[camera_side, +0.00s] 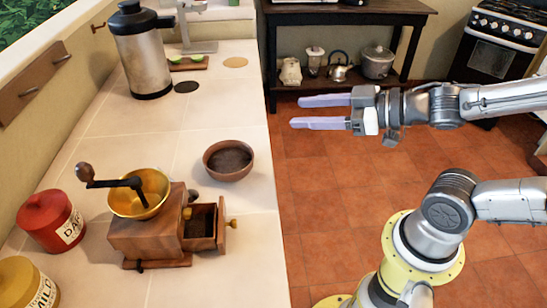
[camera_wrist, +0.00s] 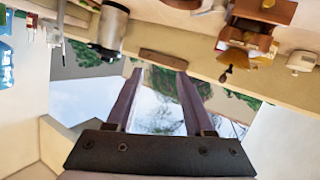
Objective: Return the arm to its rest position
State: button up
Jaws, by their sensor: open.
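My gripper (camera_side: 296,112) is in the upper middle of the side view, with its two pale lilac fingers parallel and apart. It points left and hangs over the red tiled floor, just off the right edge of the tiled counter. Nothing is between the fingers. In the wrist view my gripper (camera_wrist: 160,72) also shows its fingers apart, with the window behind them and the counter edge above.
The counter (camera_side: 195,145) holds a wooden coffee grinder (camera_side: 150,240) with its drawer open, a brown bowl (camera_side: 228,172), a red canister (camera_side: 45,220), a yellow canister (camera_side: 20,282) and a steel urn (camera_side: 142,60). A dark shelf table (camera_side: 345,18) stands behind; the floor between is clear.

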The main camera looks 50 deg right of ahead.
jog(key=s+d+r+m+g+h, duration=0.2)
jog(key=d+r+m+h, duration=0.1)
jog(key=d+m+h, duration=0.4)
jog(key=s+f+n+g+y, duration=0.1)
jog(key=s+f+g+y, duration=0.1)
jog(key=s+f+g, duration=0.3)
jog(key=s+a+g, duration=0.1)
jog(key=s, duration=0.3)
jog(key=shift+s, duration=0.2)
jog(key=shift+f, duration=0.1)
dwell(1.2)
